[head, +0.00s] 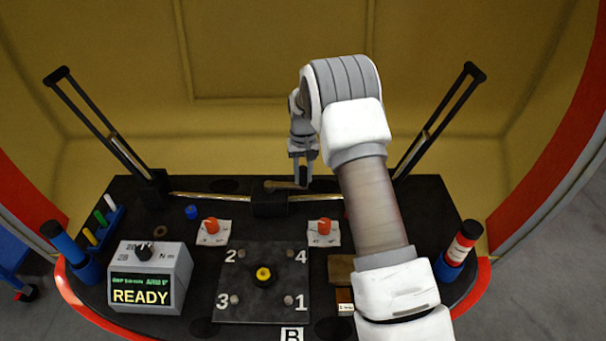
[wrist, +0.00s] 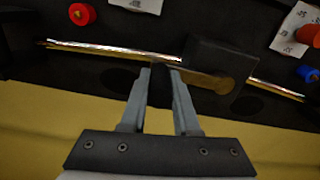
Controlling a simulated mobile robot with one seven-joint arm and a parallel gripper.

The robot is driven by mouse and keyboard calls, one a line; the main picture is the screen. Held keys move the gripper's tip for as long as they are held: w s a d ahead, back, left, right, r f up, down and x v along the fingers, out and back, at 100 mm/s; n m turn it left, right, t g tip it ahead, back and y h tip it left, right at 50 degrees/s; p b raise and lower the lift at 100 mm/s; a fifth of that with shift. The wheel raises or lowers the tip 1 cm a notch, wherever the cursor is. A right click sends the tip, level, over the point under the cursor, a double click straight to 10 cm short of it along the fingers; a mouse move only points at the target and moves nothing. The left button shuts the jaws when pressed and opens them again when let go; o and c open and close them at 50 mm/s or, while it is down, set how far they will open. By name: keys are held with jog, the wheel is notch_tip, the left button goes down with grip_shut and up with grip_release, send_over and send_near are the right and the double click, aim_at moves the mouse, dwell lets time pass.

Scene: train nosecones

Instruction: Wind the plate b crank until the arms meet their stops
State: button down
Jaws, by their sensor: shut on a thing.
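The crank has a brass arm (head: 284,185) on a black gearbox (head: 270,205) at the back middle of the black bench. The brass arm also shows in the wrist view (wrist: 207,82). My gripper (head: 303,160) is shut on the crank's dark upright handle (head: 303,177). In the wrist view the fingertips of my gripper (wrist: 160,72) close around the handle. Bright shafts (head: 215,195) run from the gearbox towards both sides. The left arm (head: 105,125) and the right arm (head: 437,122) are black frames, both tilted outward. Plate B (head: 262,300) lies in front with numbered bolts.
A grey box reading READY (head: 150,275) stands front left. Two orange knobs on paper tags (head: 211,226) (head: 324,226), a small blue cap (head: 191,212) and a marker rack (head: 105,225) are on the bench. Blue (head: 62,243) and red (head: 463,243) cylinders stand at the side edges.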

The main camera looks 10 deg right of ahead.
jog(key=s+a+m+p, duration=0.3)
jog(key=a+m, duration=0.4)
jog(key=m, duration=0.2)
jog(key=s+a+m+p, duration=0.3)
jog(key=s+a+m, duration=0.1)
jog(key=a+m, duration=0.3)
jog(key=shift+r+m, duration=0.15)
jog(key=shift+m, duration=1.05)
jog(key=shift+a, duration=0.25)
jog(key=c, duration=0.7)
grip_release()
jog(key=shift+w, duration=0.1)
jog(key=shift+o, duration=0.3)
jog(key=shift+d, duration=0.25)
